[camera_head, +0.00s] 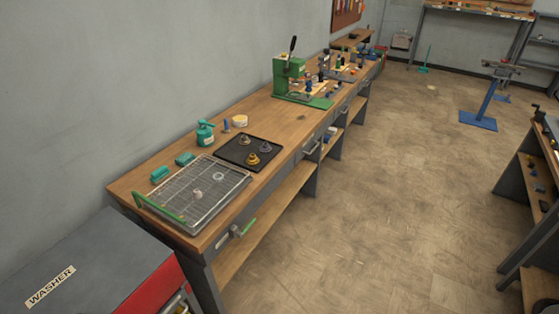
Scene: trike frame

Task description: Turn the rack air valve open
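A wire rack tray (173,199) lies on the near end of the wooden workbench, with a green bar (157,212) along its left edge. Two small pale round parts (218,177) sit on the rack. On the bench's front face, below the rack, is a grey fitting with a green lever (248,228). It looks like the rack air valve. The lever slants up to the right, but I cannot tell from this distance whether it is open or shut. Neither of my grippers is in view.
A grey and red cabinet marked WASHER (50,287) stands at the near left. A black tray (236,161) with several parts, a teal can (205,134) and a green press (289,77) are on the workbench (280,124). The floor (380,200) right of the bench is clear.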

